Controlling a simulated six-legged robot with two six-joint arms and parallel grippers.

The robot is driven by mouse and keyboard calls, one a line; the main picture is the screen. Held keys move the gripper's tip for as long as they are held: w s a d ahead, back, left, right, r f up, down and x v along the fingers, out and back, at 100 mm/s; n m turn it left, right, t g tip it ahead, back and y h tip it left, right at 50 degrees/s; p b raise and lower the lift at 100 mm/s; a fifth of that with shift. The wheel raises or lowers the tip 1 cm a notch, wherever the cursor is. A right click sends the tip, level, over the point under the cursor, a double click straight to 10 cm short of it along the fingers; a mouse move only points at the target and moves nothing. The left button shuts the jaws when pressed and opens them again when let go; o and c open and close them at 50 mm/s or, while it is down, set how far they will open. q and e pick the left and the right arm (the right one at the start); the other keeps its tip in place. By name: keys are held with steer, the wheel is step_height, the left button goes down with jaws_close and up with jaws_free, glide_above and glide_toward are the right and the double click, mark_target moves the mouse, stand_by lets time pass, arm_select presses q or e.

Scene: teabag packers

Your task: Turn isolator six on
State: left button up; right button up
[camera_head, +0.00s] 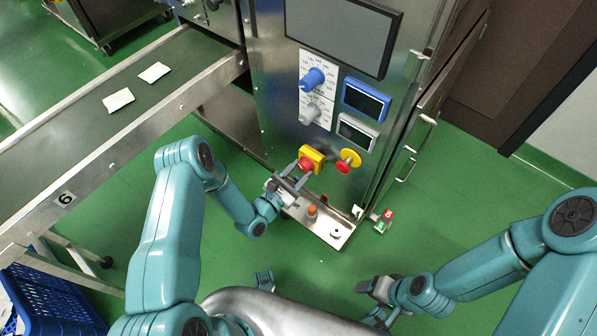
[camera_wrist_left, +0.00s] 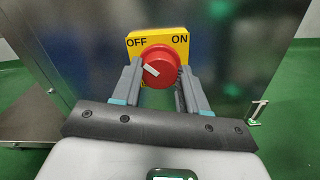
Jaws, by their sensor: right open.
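The isolator (camera_head: 318,152) is a yellow plate with a red rotary knob (camera_head: 306,164) on the low front of the steel machine. In the left wrist view the plate (camera_wrist_left: 178,36) reads OFF at left and ON at right. The red knob (camera_wrist_left: 160,66) has a white mark slanting up-left towards OFF. My left gripper (camera_head: 294,173) is at the knob, its fingers (camera_wrist_left: 161,76) spread on either side of it; I cannot tell if they touch it. My right gripper (camera_head: 368,300) is open and empty, low at the right, away from the machine.
A red-and-yellow button (camera_head: 348,160) is right of the isolator. Blue (camera_head: 312,79) and grey (camera_head: 309,113) dials and small displays are above. A steel ledge (camera_head: 334,228) juts out below. A conveyor (camera_head: 95,120) marked 6 carries two teabag packets at left.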

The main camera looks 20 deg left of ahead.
stand_by(0.3)
arm_select(q)
steer(key=m+b, duration=0.1)
steer(key=m, duration=0.3)
steer(key=shift+f, duration=0.15)
steer(key=m+b, duration=0.1)
steer(key=m, duration=0.3)
steer(key=shift+b, duration=0.4)
steer(key=m, duration=0.3)
steer(key=m+b, duration=0.1)
steer(key=m, duration=0.1)
steer(key=shift+s+d+f+m, duration=0.1)
steer(key=shift+f+m, duration=0.05)
steer(key=shift+m, duration=0.25)
steer(key=shift+m+b, duration=0.75)
steer(key=shift+m, duration=1.25)
steer(key=o, duration=1.1)
